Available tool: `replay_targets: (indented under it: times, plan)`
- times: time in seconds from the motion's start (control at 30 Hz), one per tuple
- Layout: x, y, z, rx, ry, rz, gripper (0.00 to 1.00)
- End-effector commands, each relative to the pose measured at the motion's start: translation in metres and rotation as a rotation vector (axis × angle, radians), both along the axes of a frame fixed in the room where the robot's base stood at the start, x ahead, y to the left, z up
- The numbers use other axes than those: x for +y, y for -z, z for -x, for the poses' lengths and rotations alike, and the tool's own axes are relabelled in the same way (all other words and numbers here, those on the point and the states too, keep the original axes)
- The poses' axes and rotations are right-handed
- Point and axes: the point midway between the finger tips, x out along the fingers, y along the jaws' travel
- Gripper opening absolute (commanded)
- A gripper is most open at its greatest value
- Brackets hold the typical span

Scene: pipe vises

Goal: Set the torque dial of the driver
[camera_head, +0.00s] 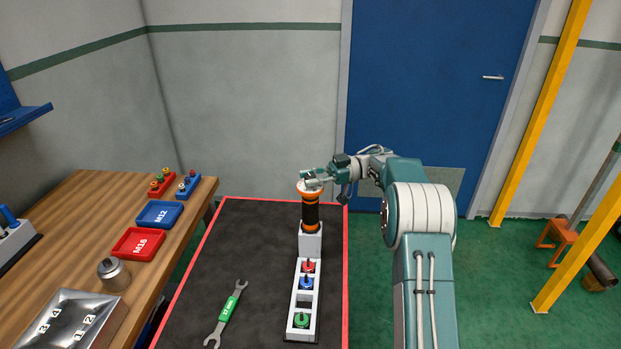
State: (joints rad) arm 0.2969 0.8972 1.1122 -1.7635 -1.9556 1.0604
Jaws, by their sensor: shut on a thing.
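The driver (311,214) is black with orange bands and stands upright in a light grey block on the dark mat. Its orange top, where the torque dial seems to be, is partly covered by my gripper (313,180). My gripper reaches in from the right at the driver's top and is shut on it. The dial's marks are too small to read, and the fingertips are hard to make out.
A grey rack (294,320) with red, blue and green pieces stands in front of the driver. A green-handled wrench (231,309) lies on the mat (250,240). The wooden bench (95,215) at left holds a red M16 tray (138,244) and a blue M12 tray (159,214).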

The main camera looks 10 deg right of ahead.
Motion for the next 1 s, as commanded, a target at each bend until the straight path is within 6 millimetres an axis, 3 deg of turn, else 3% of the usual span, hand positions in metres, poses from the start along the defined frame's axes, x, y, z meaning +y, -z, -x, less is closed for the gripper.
replay_targets:
  times: [0.53,0.57,0.63,1.0]
  plan:
    - [0.0003,-0.0017,0.0000,-0.003,-0.027,-0.003,0.00]
    - [0.0003,-0.0017,0.0000,-0.004,-0.027,-0.003,0.43]
    - [0.0003,-0.0017,0.0000,-0.003,-0.027,-0.003,0.74]
    - [0.0001,-0.0012,-0.0002,-0.002,-0.026,-0.001,0.75]
